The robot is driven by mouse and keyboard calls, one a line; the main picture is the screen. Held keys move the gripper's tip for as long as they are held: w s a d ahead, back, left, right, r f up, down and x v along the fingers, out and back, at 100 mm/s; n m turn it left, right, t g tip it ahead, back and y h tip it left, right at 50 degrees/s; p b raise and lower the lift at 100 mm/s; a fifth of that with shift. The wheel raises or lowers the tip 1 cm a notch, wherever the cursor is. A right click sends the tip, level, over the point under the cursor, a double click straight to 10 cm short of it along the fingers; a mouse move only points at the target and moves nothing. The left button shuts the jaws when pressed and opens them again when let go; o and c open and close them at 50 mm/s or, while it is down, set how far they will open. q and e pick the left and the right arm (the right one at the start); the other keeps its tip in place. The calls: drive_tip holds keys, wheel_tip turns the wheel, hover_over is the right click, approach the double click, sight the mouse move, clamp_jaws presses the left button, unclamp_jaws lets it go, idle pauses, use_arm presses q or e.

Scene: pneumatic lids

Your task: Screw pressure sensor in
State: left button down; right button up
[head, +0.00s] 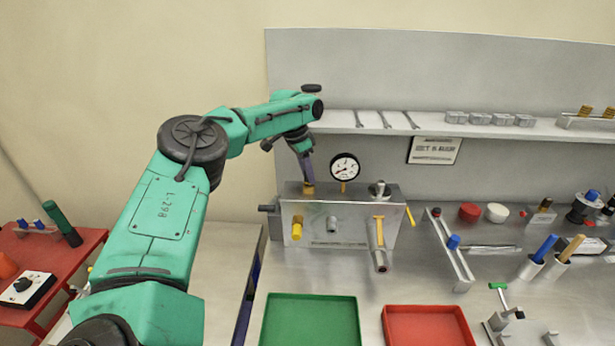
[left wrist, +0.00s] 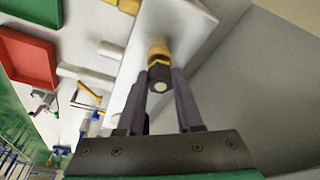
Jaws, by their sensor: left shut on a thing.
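My left gripper (head: 307,178) points down at the left end of the top of the grey metal block (head: 345,236). It is shut on the pressure sensor (head: 308,189), whose brass part shows under the fingers at the block's top. The left wrist view shows the sensor's dark body with a pale round end (left wrist: 159,78) between the fingertips (left wrist: 161,72), with its yellow brass part against the block (left wrist: 185,35). I cannot tell how deep it sits. My right gripper is in neither view.
A pressure gauge (head: 345,167) stands on the block, right of the gripper. A yellow knob (head: 296,228) and yellow-handled valve (head: 379,232) stick out in front. A green tray (head: 310,320) and red tray (head: 427,326) lie before it. A shelf (head: 440,130) runs behind.

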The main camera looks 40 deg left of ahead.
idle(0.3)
use_arm(q)
drive_tip(key=shift+f+m+b, duration=0.1)
drive_tip(key=shift+m+b, duration=0.2)
drive_tip(key=shift+b, duration=0.1)
drive_tip(key=shift+m+h+b, duration=0.3)
drive_tip(key=shift+m+b, duration=0.5)
drive_tip(key=shift+b, duration=0.3)
drive_tip(key=c, duration=0.5)
unclamp_jaws()
drive_tip(key=shift+c, duration=0.2)
